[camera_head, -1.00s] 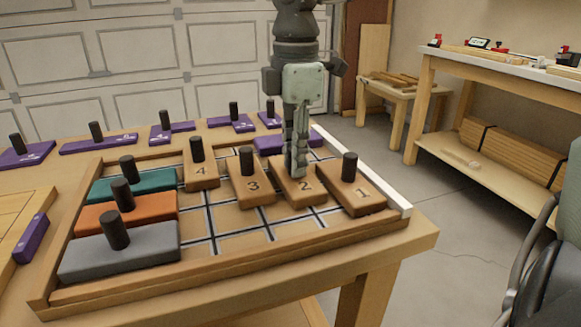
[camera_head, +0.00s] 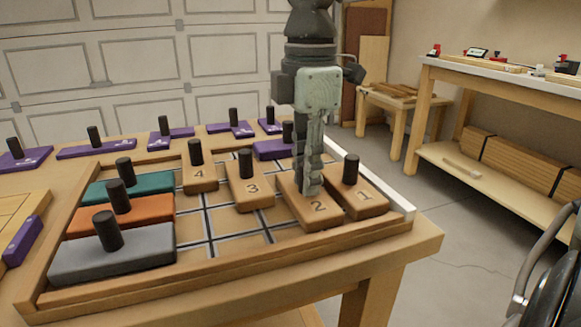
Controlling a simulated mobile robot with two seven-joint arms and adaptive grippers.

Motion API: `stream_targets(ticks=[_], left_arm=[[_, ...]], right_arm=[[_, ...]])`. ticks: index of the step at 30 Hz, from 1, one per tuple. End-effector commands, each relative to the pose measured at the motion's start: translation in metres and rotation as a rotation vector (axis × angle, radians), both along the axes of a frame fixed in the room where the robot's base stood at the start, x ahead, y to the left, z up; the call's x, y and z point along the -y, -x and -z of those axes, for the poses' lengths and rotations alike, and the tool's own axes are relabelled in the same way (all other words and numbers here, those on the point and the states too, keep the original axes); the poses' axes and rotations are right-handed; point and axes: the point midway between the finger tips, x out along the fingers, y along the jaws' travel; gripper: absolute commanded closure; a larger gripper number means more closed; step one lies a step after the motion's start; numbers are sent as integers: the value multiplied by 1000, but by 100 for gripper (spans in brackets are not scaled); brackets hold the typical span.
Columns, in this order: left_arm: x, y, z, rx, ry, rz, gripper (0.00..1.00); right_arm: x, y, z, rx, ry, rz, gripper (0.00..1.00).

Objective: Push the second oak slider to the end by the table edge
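The second oak slider (camera_head: 317,215), marked 2, lies in the tray with its near end close to the tray's front rail. My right gripper (camera_head: 310,190) points straight down at this slider, and its fingers cover the place of the peg. The fingers appear closed around the peg, which is hidden. Oak slider 1 (camera_head: 367,204) lies to its right with its dark peg upright. Oak slider 3 (camera_head: 250,195) and oak slider 4 (camera_head: 199,180) lie to its left, farther back. My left gripper is not in view.
Teal (camera_head: 130,187), orange (camera_head: 150,213) and grey (camera_head: 140,255) sliders fill the tray's left side. A purple block (camera_head: 272,150) sits behind the gripper, and several more line the back. Bare gridded floor lies in front of sliders 3 and 4.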

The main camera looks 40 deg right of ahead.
Motion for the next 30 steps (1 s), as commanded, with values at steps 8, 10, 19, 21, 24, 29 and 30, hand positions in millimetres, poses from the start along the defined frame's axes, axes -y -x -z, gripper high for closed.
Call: stream_targets(ticks=[8,10,19,21,24,29,30], left_arm=[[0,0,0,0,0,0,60],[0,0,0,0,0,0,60],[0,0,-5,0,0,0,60],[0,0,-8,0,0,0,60],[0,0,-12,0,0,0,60],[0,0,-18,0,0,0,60],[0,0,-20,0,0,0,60]], right_arm=[[0,0,0,-1,0,0,59],[0,0,0,-1,0,0,59],[0,0,-9,0,1,0,59],[0,0,-14,-1,0,1,59],[0,0,-21,0,0,1,59],[0,0,-33,1,1,1,59],[0,0,-35,0,1,1,59]])
